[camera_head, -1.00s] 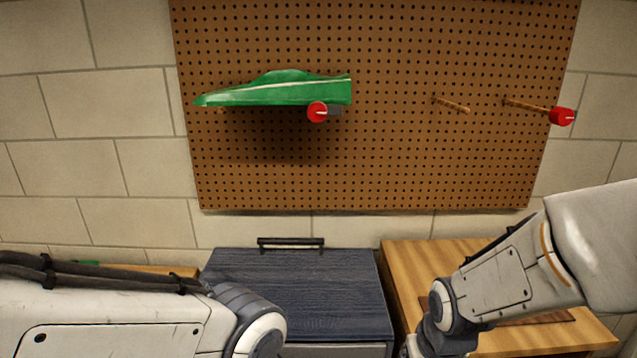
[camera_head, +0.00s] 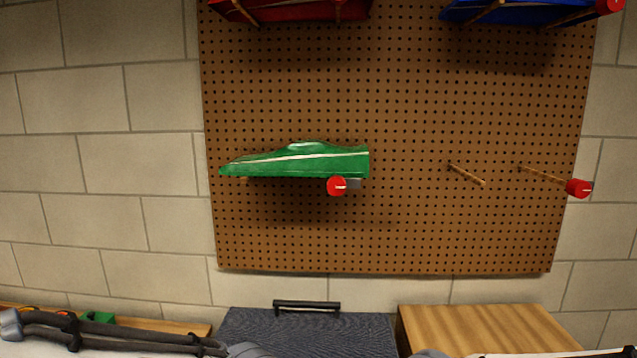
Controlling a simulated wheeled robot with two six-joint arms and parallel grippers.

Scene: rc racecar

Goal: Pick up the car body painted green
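The green car body (camera_head: 305,161) with a white stripe rests on pegs on the brown pegboard (camera_head: 420,235), left of the board's middle. Its pointed nose faces left. A red-capped peg end (camera_head: 337,186) shows below its right part. Only parts of my arms show along the bottom edge of the head view. Both grippers are out of view, and nothing touches the car body.
A red car body (camera_head: 290,8) and a blue car body (camera_head: 520,10) hang at the top, partly cut off. Bare pegs (camera_head: 467,174) stick out at right, one with a red cap (camera_head: 578,188). A dark box with a handle (camera_head: 307,306) and a wooden surface (camera_head: 480,328) stand below.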

